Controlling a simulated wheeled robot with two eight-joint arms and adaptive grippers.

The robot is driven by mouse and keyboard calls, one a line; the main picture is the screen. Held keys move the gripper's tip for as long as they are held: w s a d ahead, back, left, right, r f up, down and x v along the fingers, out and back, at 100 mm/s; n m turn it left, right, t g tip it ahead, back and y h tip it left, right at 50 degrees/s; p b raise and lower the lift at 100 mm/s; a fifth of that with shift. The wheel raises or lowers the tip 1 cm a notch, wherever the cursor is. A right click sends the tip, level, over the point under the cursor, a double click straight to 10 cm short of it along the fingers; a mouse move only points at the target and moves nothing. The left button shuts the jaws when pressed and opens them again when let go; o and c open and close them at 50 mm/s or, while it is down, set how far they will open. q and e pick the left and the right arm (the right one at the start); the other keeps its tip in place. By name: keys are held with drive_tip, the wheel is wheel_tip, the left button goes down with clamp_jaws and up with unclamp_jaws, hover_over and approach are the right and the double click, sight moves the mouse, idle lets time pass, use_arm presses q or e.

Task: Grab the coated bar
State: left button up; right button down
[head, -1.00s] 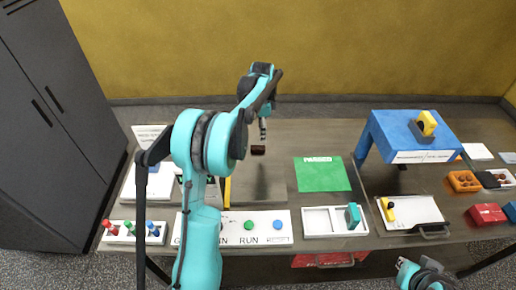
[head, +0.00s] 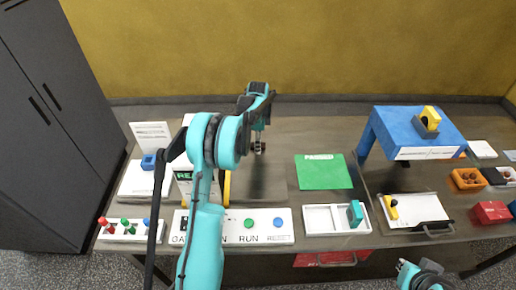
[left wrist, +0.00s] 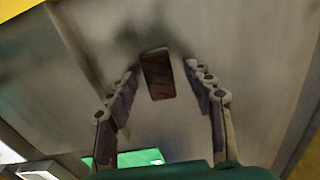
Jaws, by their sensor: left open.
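The coated bar (left wrist: 158,75) is a dark brown block on a grey metal surface, seen in the left wrist view. My left gripper (left wrist: 161,70) is open, with one finger on each side of the bar and a visible gap to each. In the head view the left gripper (head: 258,142) is low over the grey plate, and largely covers the bar there. I cannot tell how high the fingertips are above the surface. My right gripper (head: 408,268) is at the bottom right of the head view, away from the bar; its jaws are too small to read.
A green mat (head: 323,172) marked PASSED lies right of the plate. A button panel (head: 285,238) and a white tray (head: 322,219) line the front edge. A blue stand (head: 415,135) is at the right. A yellow piece stands close left of the plate.

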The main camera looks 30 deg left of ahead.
use_arm(q)
drive_tip(key=shift+r, duration=0.15)
drive_tip(key=c, duration=0.9)
drive_tip(key=shift+c, duration=0.3)
drive_tip(key=shift+r, duration=0.1)
